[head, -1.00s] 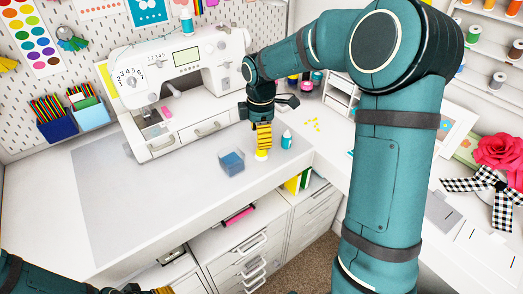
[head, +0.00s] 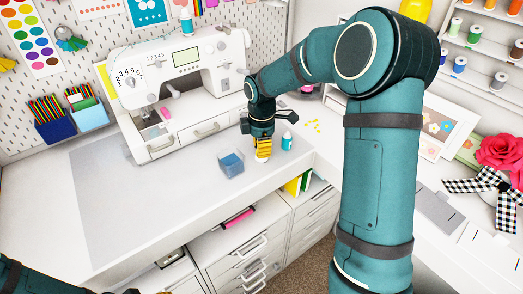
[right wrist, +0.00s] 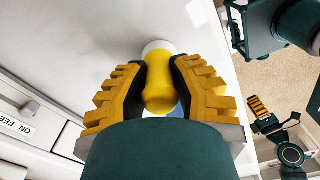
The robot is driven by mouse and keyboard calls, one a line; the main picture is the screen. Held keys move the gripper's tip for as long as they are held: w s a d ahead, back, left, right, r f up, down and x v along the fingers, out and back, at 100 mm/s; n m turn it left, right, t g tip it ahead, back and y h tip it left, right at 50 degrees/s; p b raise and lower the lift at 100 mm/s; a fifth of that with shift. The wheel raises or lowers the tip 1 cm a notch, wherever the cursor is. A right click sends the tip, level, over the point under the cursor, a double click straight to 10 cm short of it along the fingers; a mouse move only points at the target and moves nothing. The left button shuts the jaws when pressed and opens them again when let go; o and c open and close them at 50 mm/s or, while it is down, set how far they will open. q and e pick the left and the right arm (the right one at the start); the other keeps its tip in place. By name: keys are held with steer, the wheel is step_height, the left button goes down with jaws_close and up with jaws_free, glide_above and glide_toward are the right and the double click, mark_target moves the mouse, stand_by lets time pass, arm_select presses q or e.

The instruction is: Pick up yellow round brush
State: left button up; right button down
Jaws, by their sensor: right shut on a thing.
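The yellow round brush (right wrist: 158,82) stands between the fingers of my right gripper (right wrist: 158,75) in the right wrist view. It has a smooth yellow body and a pale round end. The black finger pads touch both sides of it. In the head view my right gripper (head: 263,148) points down at the grey-white tabletop, and the brush is mostly hidden by the fingers, with its pale end (head: 262,159) low at the table. Part of my left gripper (right wrist: 268,115) shows in the right wrist view, too small to judge its opening.
A small clear box with blue contents (head: 231,163) stands just left of my right gripper, and a teal bottle (head: 287,141) just right. The sewing machine (head: 185,65) is behind. The tabletop (head: 130,190) to the left is clear. Drawers (head: 240,250) lie below the front edge.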

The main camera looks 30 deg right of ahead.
steer(key=shift+r, duration=0.1)
step_height(320, 180, up, 10)
steer(key=shift+f+p, duration=0.1)
steer(key=shift+p, duration=0.85)
steer(key=c, duration=1.4)
jaws_free()
jaws_close()
